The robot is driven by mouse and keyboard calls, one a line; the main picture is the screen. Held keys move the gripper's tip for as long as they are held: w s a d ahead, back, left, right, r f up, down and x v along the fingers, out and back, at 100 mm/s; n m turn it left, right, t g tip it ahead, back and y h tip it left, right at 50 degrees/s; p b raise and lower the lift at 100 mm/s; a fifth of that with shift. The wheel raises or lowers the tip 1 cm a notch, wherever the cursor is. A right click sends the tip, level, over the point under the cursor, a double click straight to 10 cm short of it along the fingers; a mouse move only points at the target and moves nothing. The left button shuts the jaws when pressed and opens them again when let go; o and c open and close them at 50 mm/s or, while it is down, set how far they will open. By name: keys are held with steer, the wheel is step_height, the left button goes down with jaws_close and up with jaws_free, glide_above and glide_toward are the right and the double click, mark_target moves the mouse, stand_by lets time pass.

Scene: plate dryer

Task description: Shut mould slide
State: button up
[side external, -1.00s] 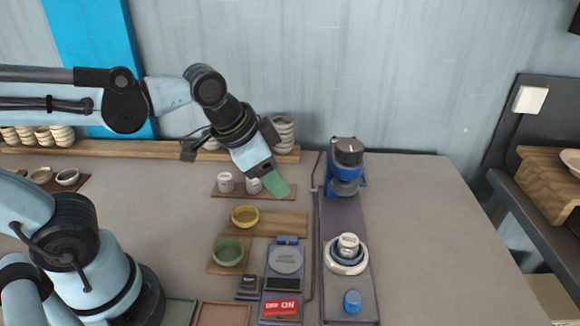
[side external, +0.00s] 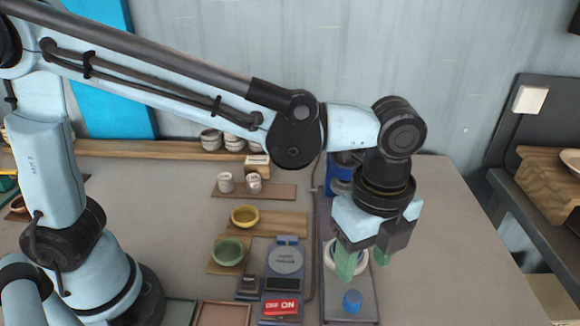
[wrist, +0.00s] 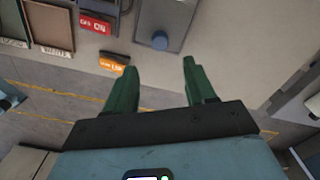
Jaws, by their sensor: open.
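A long grey-blue plate (side external: 335,306) runs front to back on the right of the table. It carries a white ring (side external: 363,260), partly hidden by my gripper, and a blue knob (side external: 352,301) near its front end. A blue machine (side external: 337,172) at its back end is mostly hidden by my arm. I cannot tell which part is the mould slide. My gripper (side external: 363,265) is open, pointing down above the ring area. In the wrist view its green fingers (wrist: 158,82) are apart with nothing between them; the blue knob (wrist: 160,40) shows beyond them.
A scale-like device (side external: 286,262) with a red ON switch (side external: 281,307) stands left of the plate. A green bowl (side external: 228,252) and a yellow bowl (side external: 245,216) sit on boards farther left. Bare table lies right of the plate. An orange label (wrist: 113,64) shows in the wrist view.

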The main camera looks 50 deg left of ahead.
mark_target(354, 297)
step_height(354, 297, down, 10)
steer(key=shift+f, duration=0.15)
stand_by(0.3)
jaws_close()
stand_by(0.4)
